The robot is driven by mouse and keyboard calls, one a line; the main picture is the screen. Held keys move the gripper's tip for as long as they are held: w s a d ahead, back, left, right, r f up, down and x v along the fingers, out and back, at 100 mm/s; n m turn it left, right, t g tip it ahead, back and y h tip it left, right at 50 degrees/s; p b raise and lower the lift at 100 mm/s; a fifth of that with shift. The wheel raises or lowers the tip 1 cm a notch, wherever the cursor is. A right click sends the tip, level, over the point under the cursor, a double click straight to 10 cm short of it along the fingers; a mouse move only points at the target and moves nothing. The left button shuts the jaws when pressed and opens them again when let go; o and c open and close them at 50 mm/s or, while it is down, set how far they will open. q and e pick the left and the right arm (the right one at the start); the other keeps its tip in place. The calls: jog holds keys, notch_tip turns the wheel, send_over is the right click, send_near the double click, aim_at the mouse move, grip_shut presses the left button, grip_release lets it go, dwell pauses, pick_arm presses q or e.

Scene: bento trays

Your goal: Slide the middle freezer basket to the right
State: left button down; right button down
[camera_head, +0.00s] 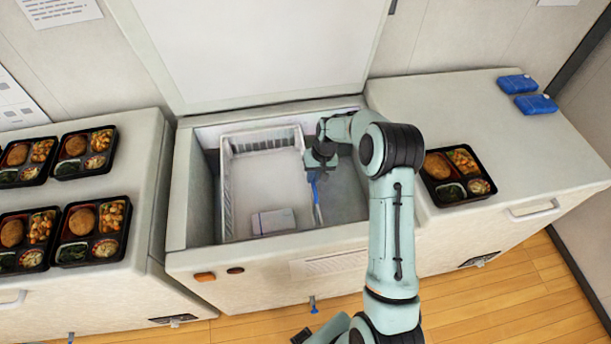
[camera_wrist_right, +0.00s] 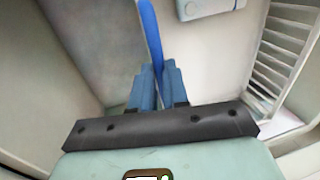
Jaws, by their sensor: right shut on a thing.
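The white basket (camera_head: 227,190) with slatted walls stands in the left and middle part of the open freezer. A blue strip (camera_head: 317,200) runs along its right edge and also shows in the right wrist view (camera_wrist_right: 150,32). My right gripper (camera_head: 314,173) reaches down into the freezer at this right edge. In the right wrist view its blue fingers (camera_wrist_right: 157,88) are closed on the blue strip. A white box (camera_head: 273,221) lies in the front of the basket; it shows in the right wrist view (camera_wrist_right: 208,7). I do not see my left gripper.
The freezer rim (camera_head: 270,238) surrounds the basket. Free room shows inside the freezer right of the basket (camera_head: 345,195). The raised lid (camera_head: 260,45) stands behind. Meal trays are on the left counter (camera_head: 140,140); one tray (camera_head: 458,177) and blue packs (camera_head: 535,104) are on the right.

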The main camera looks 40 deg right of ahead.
jog(key=s+d, duration=0.4)
jog(key=d, duration=0.4)
jog(key=s+d, duration=0.5)
jog(key=d, duration=0.3)
jog(key=shift+d, duration=0.25)
jog(key=shift+r, duration=0.1)
jog(key=c, duration=1.1)
grip_release()
jog(key=r, duration=0.4)
jog(key=s+d+r, duration=0.1)
jog(key=r, duration=0.3)
jog(key=d+r, duration=0.1)
jog(key=r, duration=0.4)
jog(key=shift+s+d, duration=0.15)
